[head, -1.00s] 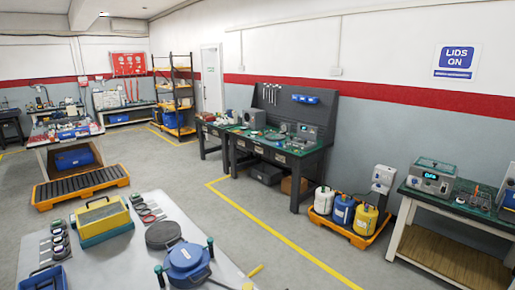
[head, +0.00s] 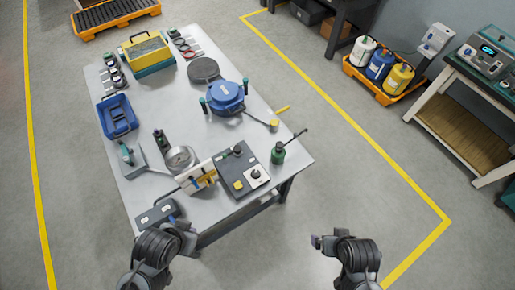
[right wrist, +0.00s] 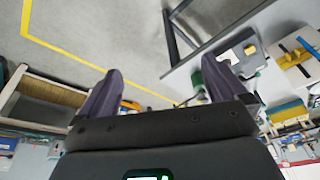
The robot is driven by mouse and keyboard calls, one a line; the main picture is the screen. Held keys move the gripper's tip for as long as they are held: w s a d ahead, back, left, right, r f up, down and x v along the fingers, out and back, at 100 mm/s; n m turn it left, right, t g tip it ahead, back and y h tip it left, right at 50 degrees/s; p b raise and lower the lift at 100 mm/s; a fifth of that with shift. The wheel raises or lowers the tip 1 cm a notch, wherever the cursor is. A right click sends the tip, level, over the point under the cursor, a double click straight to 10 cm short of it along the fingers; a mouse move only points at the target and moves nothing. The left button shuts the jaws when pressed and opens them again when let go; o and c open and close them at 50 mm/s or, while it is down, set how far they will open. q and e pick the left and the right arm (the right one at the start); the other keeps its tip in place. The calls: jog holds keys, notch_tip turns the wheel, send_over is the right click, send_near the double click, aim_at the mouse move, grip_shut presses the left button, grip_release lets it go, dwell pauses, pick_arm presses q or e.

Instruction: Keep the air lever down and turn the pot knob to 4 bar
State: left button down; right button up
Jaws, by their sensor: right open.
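A grey control panel (head: 230,160) lies at the table's near right corner, with a yellow button (head: 238,185) and a dark knob on a white plate (head: 256,175). Beside it stands a green-bodied fixture (head: 278,154) with a black lever slanting up to the right; which part is the air lever I cannot tell. A blue lidded pot (head: 225,97) sits farther back. My right gripper (head: 322,242) is off the table's near right; its fingers are apart and empty in the right wrist view (right wrist: 160,88). My left gripper (head: 186,232) is by the near edge, its jaws unclear.
A white-and-yellow upright piece (head: 199,176) and a round metal dish (head: 180,159) stand left of the panel. A blue tray (head: 117,117) is at the table's left. Floor right of the table is clear. Coloured canisters (head: 380,66) stand on an orange pallet beyond.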

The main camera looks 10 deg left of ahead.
jog(key=w+a+f+b, duration=0.5)
jog(key=w+f, duration=0.3)
jog(key=f, duration=0.2)
jog(key=n+g+b, duration=0.1)
jog(key=g+b, duration=0.1)
jog(key=b, duration=1.4)
send_near(256, 172)
jog(key=shift+w+f, duration=0.15)
jog(key=shift+w+a+t+b, duration=0.2)
jog(key=shift+a+t+b, duration=0.15)
jog(key=shift+b, duration=0.1)
notch_tip(256, 172, down, 5)
jog(key=b, duration=0.6)
jog(key=shift+f, duration=0.2)
pick_arm(q)
notch_tip(256, 172, down, 31)
jog(key=b, duration=0.1)
pick_arm(e)
jog(key=shift+f, duration=1.6)
pick_arm(q)
jog(key=shift+w, duration=0.15)
